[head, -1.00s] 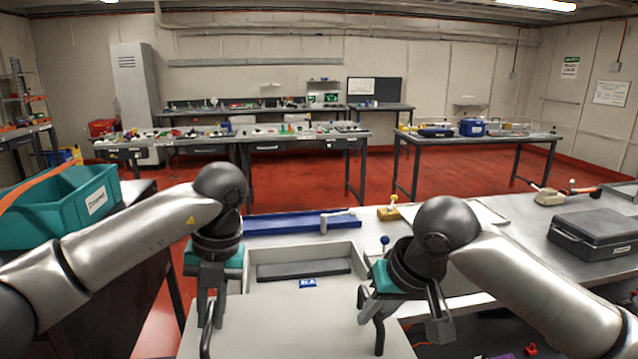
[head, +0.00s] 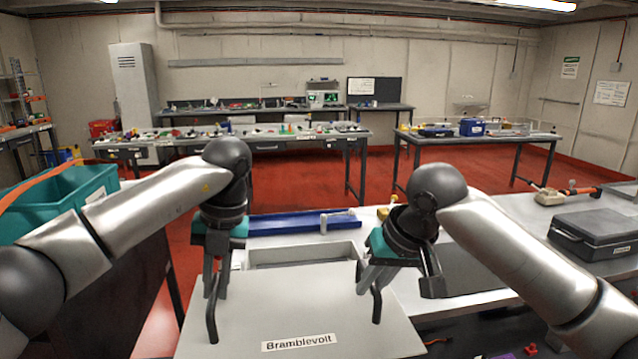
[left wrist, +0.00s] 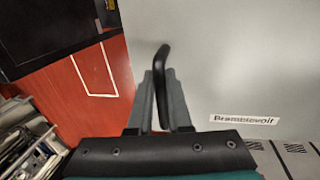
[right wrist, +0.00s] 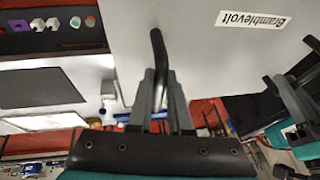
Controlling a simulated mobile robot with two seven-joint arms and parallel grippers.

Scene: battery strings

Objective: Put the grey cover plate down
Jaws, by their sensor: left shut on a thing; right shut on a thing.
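The grey cover plate (head: 290,312) is a flat sheet with a "Bramblevolt" label and a black bar handle at each side. My left gripper (head: 212,285) is shut on the left handle, which also shows between the fingers in the left wrist view (left wrist: 162,65). My right gripper (head: 370,285) is shut on the right handle, also seen in the right wrist view (right wrist: 157,60). The plate is in front of and partly over a grey open box (head: 300,252); whether it touches anything below cannot be told.
A blue tray (head: 290,223) lies behind the box on the bench. A dark case (head: 592,236) stands at the right. A teal bin (head: 60,195) is at the left. Small coloured parts (right wrist: 75,22) show beside the plate in the right wrist view.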

